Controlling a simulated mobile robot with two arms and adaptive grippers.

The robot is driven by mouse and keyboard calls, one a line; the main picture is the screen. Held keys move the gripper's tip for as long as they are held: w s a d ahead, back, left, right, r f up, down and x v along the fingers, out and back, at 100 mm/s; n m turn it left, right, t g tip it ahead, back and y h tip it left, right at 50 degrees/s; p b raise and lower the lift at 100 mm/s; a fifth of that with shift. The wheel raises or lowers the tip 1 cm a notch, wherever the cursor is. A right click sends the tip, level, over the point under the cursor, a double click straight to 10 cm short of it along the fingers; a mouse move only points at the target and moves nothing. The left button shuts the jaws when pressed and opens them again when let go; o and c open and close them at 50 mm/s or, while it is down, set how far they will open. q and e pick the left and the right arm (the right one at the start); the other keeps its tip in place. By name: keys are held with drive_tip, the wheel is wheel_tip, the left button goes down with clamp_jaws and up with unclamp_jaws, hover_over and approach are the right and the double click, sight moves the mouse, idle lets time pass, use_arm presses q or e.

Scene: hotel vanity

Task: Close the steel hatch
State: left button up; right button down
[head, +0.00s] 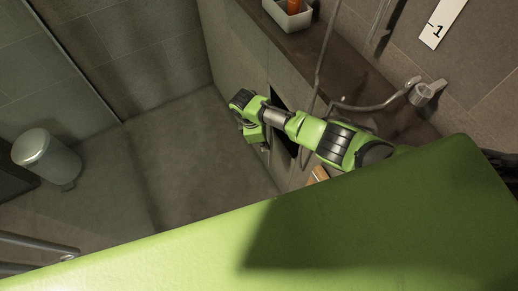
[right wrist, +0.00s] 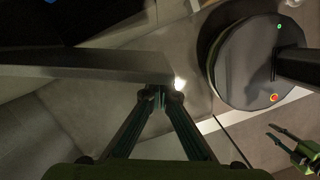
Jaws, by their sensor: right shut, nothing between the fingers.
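The steel hatch (right wrist: 75,66) shows in the right wrist view as a dark grey panel seen nearly edge-on, reaching in from the left. In the head view a dark opening (head: 280,96) shows in the wall panel behind my right arm, so the hatch stands open; the arm hides most of it there. My right gripper (right wrist: 160,94) is shut and empty, with its fingertips at the hatch's right end; I cannot tell whether they touch. In the head view its fingers are mostly hidden. My left gripper (right wrist: 273,133) is open and empty at the lower right of the wrist view.
A ledge (head: 284,43) above the opening carries a white box (head: 285,17) with an orange item. A metal tap (head: 428,92) and pipe are on the right. A bin (head: 43,155) stands far left. The floor (head: 185,165) between is clear.

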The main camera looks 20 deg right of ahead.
drive_tip(key=d+n+p, duration=0.1)
drive_tip(key=d, duration=0.1)
drive_tip(key=shift+d+f+p, duration=0.15)
drive_tip(key=shift+d+p, duration=0.15)
drive_tip(key=shift+p, duration=0.05)
drive_tip(key=d, duration=0.1)
drive_tip(key=d+p, duration=0.1)
drive_tip(key=shift+s+d, duration=0.3)
drive_tip(key=shift+s, duration=0.05)
